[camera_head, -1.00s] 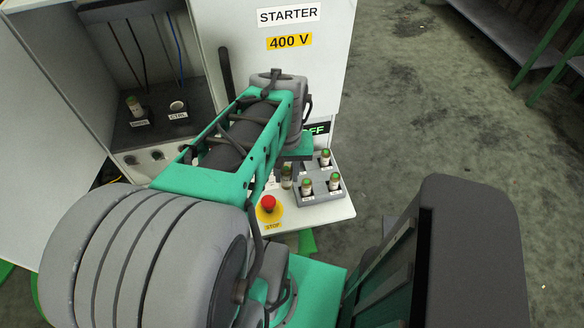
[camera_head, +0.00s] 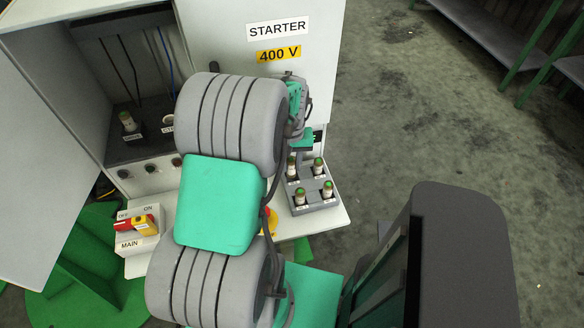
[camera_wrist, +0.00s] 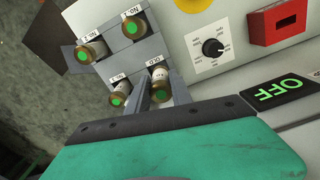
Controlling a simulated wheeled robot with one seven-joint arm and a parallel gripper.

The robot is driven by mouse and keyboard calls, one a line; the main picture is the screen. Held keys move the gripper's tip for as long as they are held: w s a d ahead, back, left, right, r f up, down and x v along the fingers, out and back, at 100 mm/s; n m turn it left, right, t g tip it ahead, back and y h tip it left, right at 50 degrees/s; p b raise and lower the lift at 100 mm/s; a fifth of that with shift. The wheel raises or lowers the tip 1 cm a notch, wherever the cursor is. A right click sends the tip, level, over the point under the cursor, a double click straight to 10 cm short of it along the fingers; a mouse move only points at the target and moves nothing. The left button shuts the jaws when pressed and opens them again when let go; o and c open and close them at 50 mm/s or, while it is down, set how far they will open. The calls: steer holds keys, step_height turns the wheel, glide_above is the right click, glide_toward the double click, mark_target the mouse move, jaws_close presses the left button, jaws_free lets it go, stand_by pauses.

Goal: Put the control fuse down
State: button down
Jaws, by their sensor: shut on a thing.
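My gripper (camera_wrist: 160,98) is shut on the control fuse (camera_wrist: 160,78), a small cylinder with a green-dotted end, between its grey fingers in the wrist view. The fuse (camera_head: 292,167) is upright at the back-left slot of the grey fuse tray (camera_head: 318,207), beside a label that seems to read OLD. I cannot tell whether it is fully seated. Several similar fuses stand in the tray's other slots: one back right (camera_head: 318,168), one front left (camera_head: 300,197) and one front right (camera_head: 327,190). In the head view my arm hides most of the gripper.
The open starter cabinet holds a fuse (camera_head: 128,122) and a partly hidden CTRL socket (camera_head: 168,119). A red-yellow main switch (camera_head: 137,224) is on the left of the shelf. A dial (camera_wrist: 212,47) and an OFF sign (camera_wrist: 277,92) are close to my gripper. My arm partly covers the stop button.

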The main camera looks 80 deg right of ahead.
mark_target(292, 170)
steer(key=shift+d+f, duration=0.45)
steer(key=shift+f, duration=1.8)
steer(key=c, duration=1.1)
jaws_free()
steer(key=shift+c, duration=0.2)
step_height(292, 170, up, 12)
steer(key=shift+r, duration=0.25)
